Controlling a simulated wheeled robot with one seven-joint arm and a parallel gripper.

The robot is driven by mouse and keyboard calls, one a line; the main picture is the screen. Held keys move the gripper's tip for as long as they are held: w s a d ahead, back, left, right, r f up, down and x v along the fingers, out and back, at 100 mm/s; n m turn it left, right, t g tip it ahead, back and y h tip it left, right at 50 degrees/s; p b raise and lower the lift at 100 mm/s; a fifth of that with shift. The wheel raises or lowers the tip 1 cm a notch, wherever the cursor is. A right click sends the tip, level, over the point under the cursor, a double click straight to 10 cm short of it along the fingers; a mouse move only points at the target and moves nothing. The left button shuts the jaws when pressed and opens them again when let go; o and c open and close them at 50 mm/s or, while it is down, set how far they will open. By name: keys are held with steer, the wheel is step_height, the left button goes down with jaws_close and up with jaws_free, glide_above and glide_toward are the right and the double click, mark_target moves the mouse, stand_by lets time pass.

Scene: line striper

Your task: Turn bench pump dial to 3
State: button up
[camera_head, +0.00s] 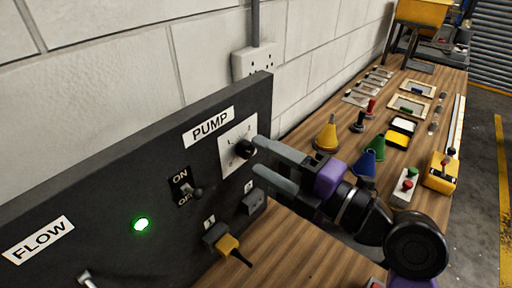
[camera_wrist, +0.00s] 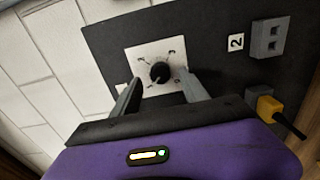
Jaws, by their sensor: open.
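The pump dial (camera_head: 245,148) is a round black knob on a white scale plate (camera_head: 229,139) under the PUMP label (camera_head: 209,126). It also shows in the wrist view (camera_wrist: 160,72), between and beyond my fingertips. The scale digits are too small to read, so I cannot tell the setting. My gripper (camera_head: 258,155) is open, with grey fingers and a purple body. Its fingers point at the panel. In the wrist view its fingers (camera_wrist: 160,83) stand on either side of the dial's line, and I cannot tell whether they touch it.
The black panel (camera_head: 110,190) carries an ON/OFF switch (camera_head: 193,191), a lit green lamp (camera_head: 141,224) and a FLOW label (camera_head: 38,240). A yellow plug (camera_head: 227,244) with a black cable sits below the dial. Coloured funnels, trays and a yellow box (camera_head: 441,172) stand along the wooden bench (camera_head: 300,245).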

steer(key=shift+x, duration=1.2)
jaws_close()
steer(key=shift+f, duration=0.1)
